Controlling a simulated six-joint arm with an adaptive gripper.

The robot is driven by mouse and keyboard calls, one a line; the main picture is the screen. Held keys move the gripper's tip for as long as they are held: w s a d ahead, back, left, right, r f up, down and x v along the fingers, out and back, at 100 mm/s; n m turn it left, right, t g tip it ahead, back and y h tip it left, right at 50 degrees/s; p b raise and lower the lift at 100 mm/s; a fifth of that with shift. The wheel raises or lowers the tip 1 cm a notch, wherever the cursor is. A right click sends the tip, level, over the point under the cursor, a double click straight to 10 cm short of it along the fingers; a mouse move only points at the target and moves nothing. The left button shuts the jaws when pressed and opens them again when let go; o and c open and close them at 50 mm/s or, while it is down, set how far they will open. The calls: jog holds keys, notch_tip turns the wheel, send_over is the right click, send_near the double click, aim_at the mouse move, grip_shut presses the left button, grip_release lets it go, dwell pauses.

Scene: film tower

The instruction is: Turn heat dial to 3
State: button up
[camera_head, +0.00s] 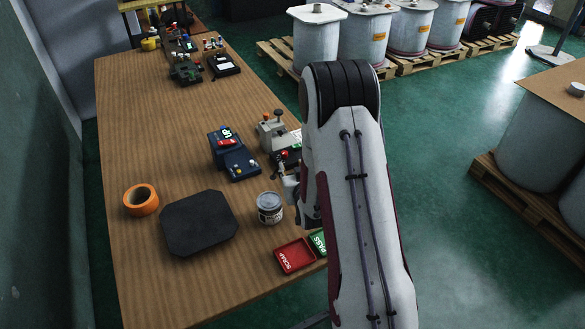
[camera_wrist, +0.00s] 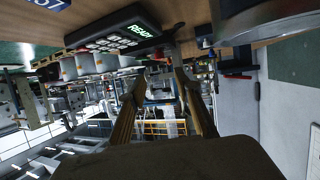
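I cannot make out a heat dial or its numbers in either view. A grey machine (camera_head: 272,131) with a dark knob on top stands near the table's right edge, partly hidden by my arm. A blue control box (camera_head: 233,154) with a green display and a red part sits just left of it. My gripper (camera_wrist: 160,72) shows two fingers spread apart with nothing between them in the wrist view. In the head view it is mostly hidden behind my arm, near the grey machine. A black keypad box (camera_wrist: 112,40) with a green READY display shows at the upper left of the wrist view.
A paint can (camera_head: 270,208), a black plate (camera_head: 199,222), an orange tape roll (camera_head: 141,200), a red SCRAP tray (camera_head: 294,256) and a green PASS tray (camera_head: 319,242) are on the wooden table (camera_head: 150,95). More devices stand at the far end.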

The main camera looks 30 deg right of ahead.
jog(key=shift+d, duration=0.15)
jog(key=shift+w+d+r, duration=0.2)
jog(key=shift+w, duration=0.05)
jog(key=shift+w+d+r+g, duration=1.95)
jog(key=shift+w+d, duration=2.25)
jog(key=shift+w, duration=2.25)
jog(key=s+a+n+g+y, duration=0.3)
jog(key=s+a+g, duration=0.1)
jog(key=a, duration=0.1)
jog(key=shift+s+a+f+g+y, duration=0.3)
jog(key=shift+s+g+y, duration=0.05)
jog(key=shift+y, duration=0.05)
